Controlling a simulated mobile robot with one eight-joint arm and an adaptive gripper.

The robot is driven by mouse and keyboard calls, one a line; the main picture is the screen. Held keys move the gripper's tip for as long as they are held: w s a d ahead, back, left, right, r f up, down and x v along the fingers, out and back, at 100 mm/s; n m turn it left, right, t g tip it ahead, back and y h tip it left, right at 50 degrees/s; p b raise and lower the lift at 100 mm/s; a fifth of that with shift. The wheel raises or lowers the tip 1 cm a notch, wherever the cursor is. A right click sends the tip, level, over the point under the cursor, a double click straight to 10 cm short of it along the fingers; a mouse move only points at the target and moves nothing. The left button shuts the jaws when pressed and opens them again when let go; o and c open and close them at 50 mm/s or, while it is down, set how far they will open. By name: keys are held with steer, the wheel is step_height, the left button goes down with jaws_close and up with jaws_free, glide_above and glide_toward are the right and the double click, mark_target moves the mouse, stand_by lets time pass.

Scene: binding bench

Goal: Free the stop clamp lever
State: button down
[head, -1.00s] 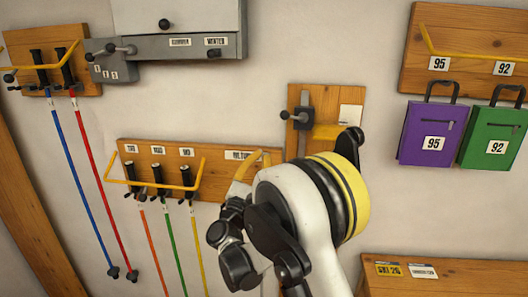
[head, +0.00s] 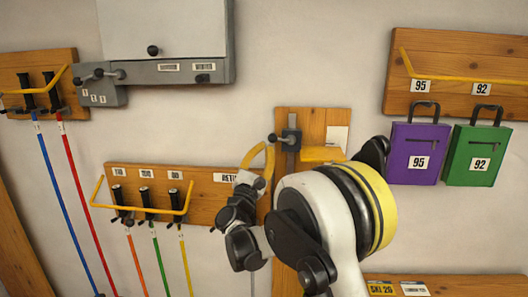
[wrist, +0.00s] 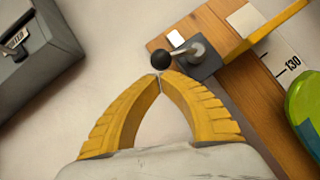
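The stop clamp (head: 291,139) is a dark grey block on an upright wooden board, with a short lever ending in a black knob (head: 272,138) that points left. In the wrist view the clamp block (wrist: 187,66) sits on the board, and its metal lever (wrist: 198,49) and black knob (wrist: 160,60) show clearly. My gripper (wrist: 160,76) has its two yellow fingers shut, tips together, with nothing between them. The tips are right at the knob's near side; whether they touch it I cannot tell. In the head view my gripper (head: 266,147) is just below left of the knob.
A yellow stop bar (head: 320,154) juts right from the clamp. A rack with poles (head: 205,208) hangs to the left, a grey cabinet (head: 190,72) above it. Purple (head: 418,153) and green (head: 478,155) cases hang right. A rounded green object (wrist: 305,100) stands near the board.

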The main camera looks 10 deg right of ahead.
mark_target(273, 136)
steer(key=shift+a+r+m+g+h+p, duration=0.15)
steer(key=shift+r+m+g+h, duration=0.3)
steer(key=shift+m, duration=0.55)
steer(key=shift+r+m+g+h+p, duration=0.25)
steer(key=shift+r+m+g, duration=0.25)
steer(key=shift+m, duration=0.5)
steer(key=shift+s+d+r+m+g+y+p, duration=0.1)
steer(key=shift+d+r+m+g+p, duration=0.3)
steer(key=shift+r+m+g+p, duration=0.95)
steer(key=shift+s+d+r+m+g+y+p, duration=0.15)
steer(key=shift+d+r+m+g+p, duration=0.4)
steer(key=shift+m, duration=1.65)
steer(key=shift+s+d+r+m+g+y+p, duration=0.1)
steer(key=shift+d+r+m+g+p, duration=0.35)
steer(key=shift+r+m+g, duration=1)
steer(key=shift+f+m, duration=0.35)
steer(key=shift+m, duration=0.15)
steer(key=shift+s+d+r+m+g+y+p, duration=0.2)
steer(key=shift+d+r+m+y+p, duration=0.1)
steer(key=shift+d+m+y+p, duration=0.25)
steer(key=shift+s+d+r+m+g+y+p, duration=0.15)
steer(key=shift+d+r+m+y+p, duration=0.2)
steer(key=shift+m+p, duration=0.35)
steer(key=shift+a, duration=0.1)
